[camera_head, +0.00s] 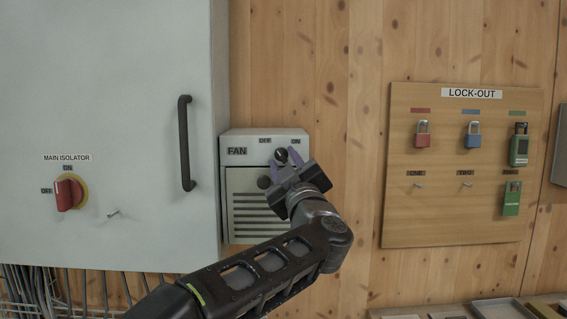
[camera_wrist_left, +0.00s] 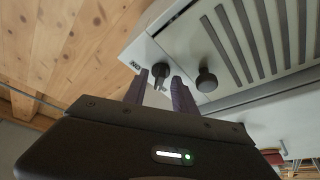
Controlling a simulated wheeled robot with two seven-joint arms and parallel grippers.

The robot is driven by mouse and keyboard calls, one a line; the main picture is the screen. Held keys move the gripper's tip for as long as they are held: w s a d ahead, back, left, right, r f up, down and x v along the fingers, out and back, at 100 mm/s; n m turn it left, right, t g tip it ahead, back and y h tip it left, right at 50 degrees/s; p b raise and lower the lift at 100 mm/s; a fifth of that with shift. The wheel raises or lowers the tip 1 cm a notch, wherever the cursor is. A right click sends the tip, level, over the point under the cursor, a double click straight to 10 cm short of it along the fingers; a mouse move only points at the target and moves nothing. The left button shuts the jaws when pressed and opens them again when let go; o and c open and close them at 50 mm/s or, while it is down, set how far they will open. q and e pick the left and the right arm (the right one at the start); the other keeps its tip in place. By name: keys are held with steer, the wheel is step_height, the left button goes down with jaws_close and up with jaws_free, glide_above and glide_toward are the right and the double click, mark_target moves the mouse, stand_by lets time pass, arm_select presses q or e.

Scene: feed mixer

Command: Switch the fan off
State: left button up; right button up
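The fan box (camera_head: 240,180) is a light grey unit with a FAN label, OFF and ON labels on top and dark louvre slots. Its small black switch knob (camera_head: 281,155) sits below and between the OFF and ON labels. The knob also shows in the left wrist view (camera_wrist_left: 160,71). My left gripper (camera_head: 280,160) is at the box front. In the left wrist view its two purple fingers (camera_wrist_left: 160,80) stand apart on either side of the knob, with visible gaps. I cannot tell which label the knob points at. My right gripper is not in view.
A second round black knob (camera_wrist_left: 206,80) sits close beside my fingers. A grey cabinet (camera_head: 110,110) with a black handle (camera_head: 186,143) and red isolator switch (camera_head: 68,194) stands left. A lock-out board (camera_head: 400,215) with padlocks hangs right. Bare wood wall lies between.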

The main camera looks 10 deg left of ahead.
arm_select(q)
steer(key=b+v, duration=0.2)
steer(key=v, duration=0.5)
steer(key=shift+a, duration=0.1)
